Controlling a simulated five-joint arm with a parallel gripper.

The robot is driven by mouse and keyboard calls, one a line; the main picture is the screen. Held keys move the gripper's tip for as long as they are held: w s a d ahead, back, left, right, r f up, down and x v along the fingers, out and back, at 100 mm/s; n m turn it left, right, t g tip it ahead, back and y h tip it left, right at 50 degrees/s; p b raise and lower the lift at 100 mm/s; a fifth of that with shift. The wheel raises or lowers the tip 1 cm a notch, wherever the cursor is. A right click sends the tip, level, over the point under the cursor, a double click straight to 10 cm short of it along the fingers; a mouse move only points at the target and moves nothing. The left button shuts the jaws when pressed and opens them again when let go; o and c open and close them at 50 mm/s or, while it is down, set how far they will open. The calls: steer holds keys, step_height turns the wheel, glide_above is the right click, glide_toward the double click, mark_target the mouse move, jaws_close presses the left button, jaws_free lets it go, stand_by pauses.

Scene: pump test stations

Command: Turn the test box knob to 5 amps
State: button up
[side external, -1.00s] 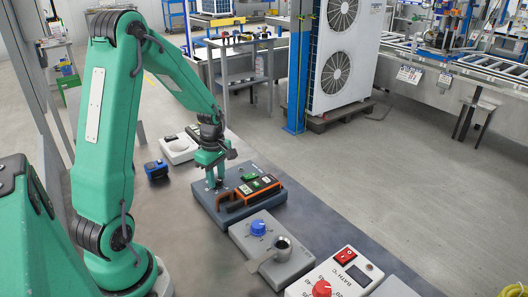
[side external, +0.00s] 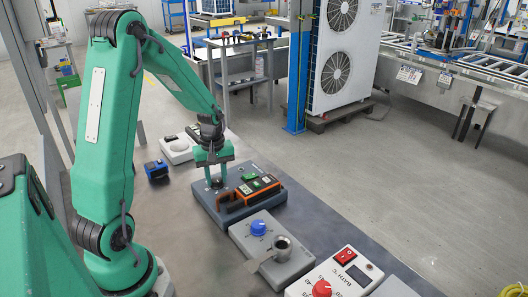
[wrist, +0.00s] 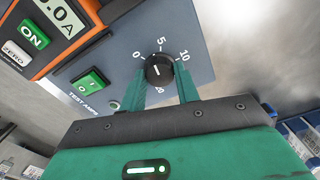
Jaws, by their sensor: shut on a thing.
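The test box (side external: 278,200) is a dark blue-grey box on the bench in the side view, and its panel (wrist: 205,65) fills the upper wrist view. My gripper (wrist: 160,82) is shut on the knob, one green finger on each side. In the side view my gripper (side external: 216,182) reaches down onto the box's left part, largely hiding the knob.
On the box are a green rocker switch (wrist: 91,82) and an orange-framed meter (wrist: 62,20) with a partly visible readout. A grey unit with a blue knob (side external: 258,228) and a white bath box with a red knob (side external: 321,289) stand nearer. A small blue device (side external: 156,170) lies left.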

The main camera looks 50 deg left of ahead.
mark_target(217, 180)
steer(key=m, duration=0.4)
steer(key=shift+r, duration=0.1)
steer(key=shift+m, duration=0.3)
steer(key=o, duration=1)
steer(key=shift+c, duration=0.2)
steer(key=shift+r, duration=3.9)
steer(key=shift+d, duration=0.1)
